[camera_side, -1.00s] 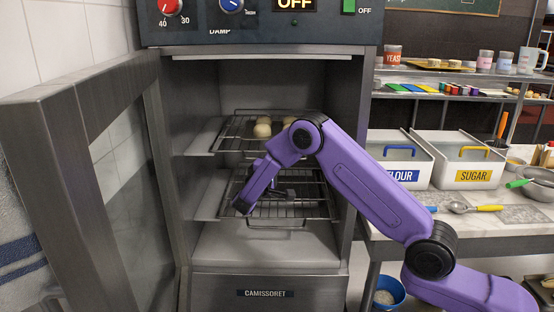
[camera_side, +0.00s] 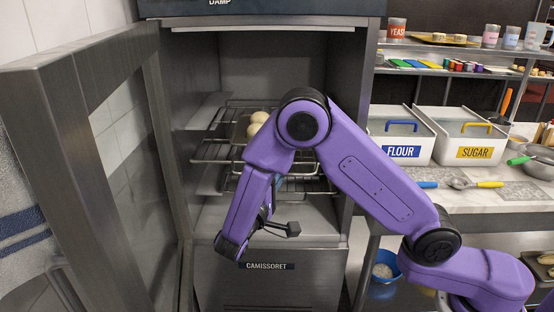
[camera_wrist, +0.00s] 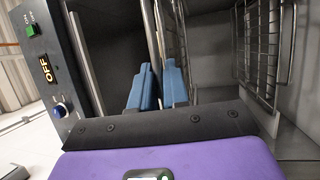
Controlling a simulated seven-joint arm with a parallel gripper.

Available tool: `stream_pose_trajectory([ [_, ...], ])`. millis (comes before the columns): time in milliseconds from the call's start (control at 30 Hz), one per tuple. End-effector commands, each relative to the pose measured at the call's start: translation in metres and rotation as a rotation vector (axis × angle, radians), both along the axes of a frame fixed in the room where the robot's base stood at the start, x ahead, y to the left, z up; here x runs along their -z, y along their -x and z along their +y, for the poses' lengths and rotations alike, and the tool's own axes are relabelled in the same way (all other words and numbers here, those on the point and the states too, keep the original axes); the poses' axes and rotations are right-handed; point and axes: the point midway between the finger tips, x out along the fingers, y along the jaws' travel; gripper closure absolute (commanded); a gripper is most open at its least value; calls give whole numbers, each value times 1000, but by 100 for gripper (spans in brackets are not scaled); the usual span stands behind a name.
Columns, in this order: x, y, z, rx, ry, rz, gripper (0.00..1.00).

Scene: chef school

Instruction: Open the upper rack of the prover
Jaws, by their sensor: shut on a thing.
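The prover stands open, its glass door (camera_side: 130,150) swung out to the left. Its upper rack (camera_side: 212,152), a wire shelf with pale dough balls (camera_side: 257,118) on it, is slid partly out toward the viewer. The lower rack (camera_side: 318,187) sits below it, largely hidden by my arm. In the wrist view, my gripper (camera_wrist: 157,90) has its blue fingers closed around a front bar of the upper rack (camera_wrist: 154,35). The lower rack (camera_wrist: 262,45) shows to the right there. In the side view my arm hides most of the grip.
The open door bounds the left side. Flour (camera_side: 401,140) and sugar (camera_side: 466,143) bins stand on the counter at right, with a scoop (camera_side: 460,184) in front. A blue bucket (camera_side: 385,266) is below. The control panel (camera_wrist: 48,70) is at left in the wrist view.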

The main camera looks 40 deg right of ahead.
Motion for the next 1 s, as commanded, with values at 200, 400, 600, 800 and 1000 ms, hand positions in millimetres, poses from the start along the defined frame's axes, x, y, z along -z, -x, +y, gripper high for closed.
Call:
stream_pose_trajectory([
  [200, 0, 24, 25, -1, 0, -1, 100],
  [400, 0, 34, 35, 1, -1, -1, 100],
  [600, 0, 37, 37, 1, -1, -1, 100],
  [800, 0, 36, 37, 1, -1, -1, 100],
  [1000, 0, 36, 37, 0, 0, -1, 64],
])
